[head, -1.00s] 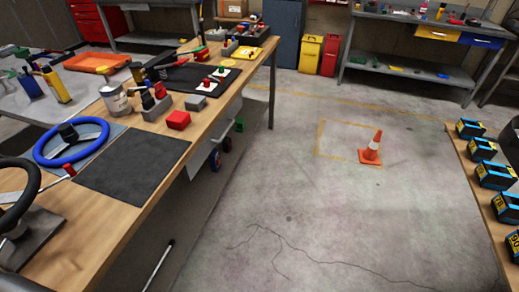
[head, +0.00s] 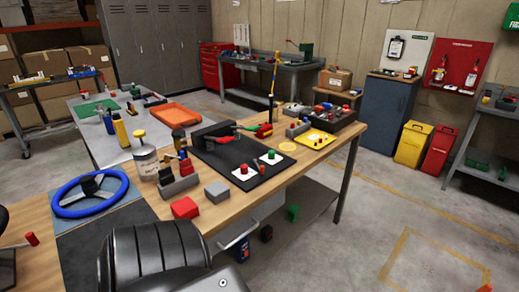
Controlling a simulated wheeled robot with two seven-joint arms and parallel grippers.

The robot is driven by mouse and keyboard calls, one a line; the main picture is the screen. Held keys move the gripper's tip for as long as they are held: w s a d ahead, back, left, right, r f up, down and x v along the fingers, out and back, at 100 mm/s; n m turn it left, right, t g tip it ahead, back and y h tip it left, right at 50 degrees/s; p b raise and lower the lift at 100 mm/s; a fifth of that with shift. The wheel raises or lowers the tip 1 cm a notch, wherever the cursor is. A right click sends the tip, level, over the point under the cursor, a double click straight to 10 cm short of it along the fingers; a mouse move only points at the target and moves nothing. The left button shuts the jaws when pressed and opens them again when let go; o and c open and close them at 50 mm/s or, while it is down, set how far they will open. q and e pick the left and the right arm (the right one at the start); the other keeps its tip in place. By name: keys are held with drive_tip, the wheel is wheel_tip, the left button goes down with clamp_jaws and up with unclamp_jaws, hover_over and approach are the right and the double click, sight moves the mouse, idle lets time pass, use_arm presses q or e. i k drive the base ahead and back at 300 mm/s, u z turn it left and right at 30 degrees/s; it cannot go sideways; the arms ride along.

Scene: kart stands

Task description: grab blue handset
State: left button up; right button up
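A small upright blue item (head: 107,122), which looks like the blue handset, stands on the grey table at the left. It is too small here to make out its details. A taller yellow item (head: 120,131) with a dark top stands just right of it and nearer to me. Neither of my grippers is in view. A black ribbed form rises at the bottom of the view, with no fingers showing on it.
The wooden bench (head: 324,153) crosses the middle, holding a blue-rimmed steering wheel (head: 90,194), a can (head: 145,163), a red block (head: 184,208) and a black mat (head: 225,161). An orange tray (head: 168,113) lies on the grey table. Open floor lies at right.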

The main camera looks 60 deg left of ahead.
sight(241, 245)
drive_tip(key=u, duration=0.65)
drive_tip(key=i, duration=1.3)
drive_tip(key=u, duration=0.95)
